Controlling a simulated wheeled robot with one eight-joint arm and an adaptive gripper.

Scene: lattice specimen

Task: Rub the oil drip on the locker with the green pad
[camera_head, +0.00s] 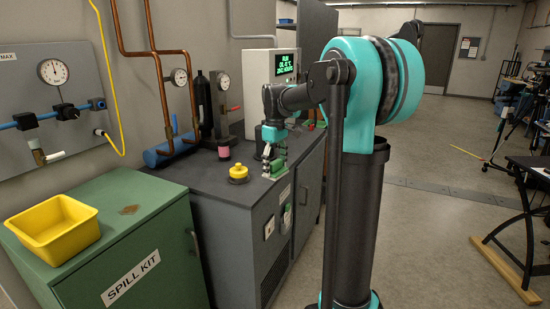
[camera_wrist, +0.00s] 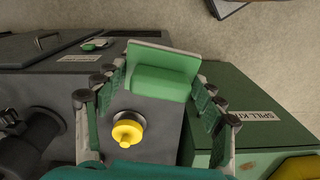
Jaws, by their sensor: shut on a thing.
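My gripper (camera_head: 272,162) is over the grey cabinet, near its front edge. In the wrist view its two fingers are shut on the sides of the green pad (camera_wrist: 163,83), a block with a lighter flat plate. The oil drip (camera_head: 130,210) is a small brown patch on top of the green locker (camera_head: 150,238) marked SPILL KIT, well to the left of my gripper in the head view.
A yellow bin (camera_head: 55,228) stands on the locker, left of the drip. A yellow button (camera_head: 238,172) on the grey cabinet (camera_head: 190,177) lies between my gripper and the locker. Pipes, a dark bottle (camera_head: 202,105) and gauges stand along the wall behind.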

